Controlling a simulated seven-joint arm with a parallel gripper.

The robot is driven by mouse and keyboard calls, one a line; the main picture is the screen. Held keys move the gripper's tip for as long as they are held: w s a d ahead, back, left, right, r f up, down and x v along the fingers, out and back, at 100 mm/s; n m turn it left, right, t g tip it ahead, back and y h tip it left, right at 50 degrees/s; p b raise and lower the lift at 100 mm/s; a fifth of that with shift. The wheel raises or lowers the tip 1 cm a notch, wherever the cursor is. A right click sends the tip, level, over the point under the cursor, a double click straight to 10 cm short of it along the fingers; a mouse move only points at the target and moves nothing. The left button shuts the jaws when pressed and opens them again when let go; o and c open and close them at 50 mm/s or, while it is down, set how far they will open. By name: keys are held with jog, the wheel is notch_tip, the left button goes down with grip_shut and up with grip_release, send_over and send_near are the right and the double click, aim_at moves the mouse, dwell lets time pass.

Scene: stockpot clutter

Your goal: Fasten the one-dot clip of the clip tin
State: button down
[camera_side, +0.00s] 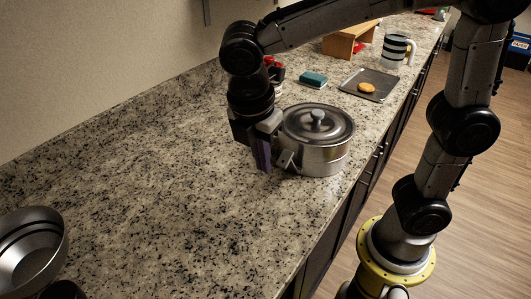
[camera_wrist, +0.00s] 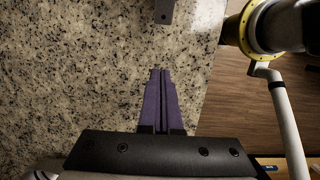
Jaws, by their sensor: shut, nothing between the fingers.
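A round steel pot (camera_side: 322,155) with a domed lid (camera_side: 325,122) and centre knob stands on the counter; it appears to be the clip tin. A small pale metal clip or bracket (camera_side: 287,159) sticks out from its left side. No dots are readable on it. My gripper (camera_side: 264,165) points down just left of this bracket, close to the pot's wall. In the wrist view my gripper's purple fingers (camera_wrist: 160,72) are together and empty. A grey metal piece (camera_wrist: 165,10) shows beyond the fingertips at the top edge, apart from them; it may be the clip.
A metal bowl (camera_side: 30,250) stands at the front left. Behind the pot are a teal-topped block (camera_side: 313,79), a tray (camera_side: 384,91) with a round biscuit (camera_side: 367,87), a striped mug (camera_side: 397,50) and a wooden stand (camera_side: 350,40). The counter (camera_side: 150,200) left of my gripper is clear.

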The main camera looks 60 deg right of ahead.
jog(key=f, duration=0.3)
jog(key=d+f, duration=0.1)
jog(key=f, duration=0.3)
jog(key=shift+d, duration=0.55)
jog(key=shift+d+r, duration=0.45)
jog(key=shift+d, duration=0.25)
jog(key=shift+d+r, duration=0.45)
jog(key=shift+d, duration=0.25)
jog(key=shift+d+r, duration=0.1)
jog(key=shift+d+r+y, duration=0.2)
jog(key=shift+y, duration=0.2)
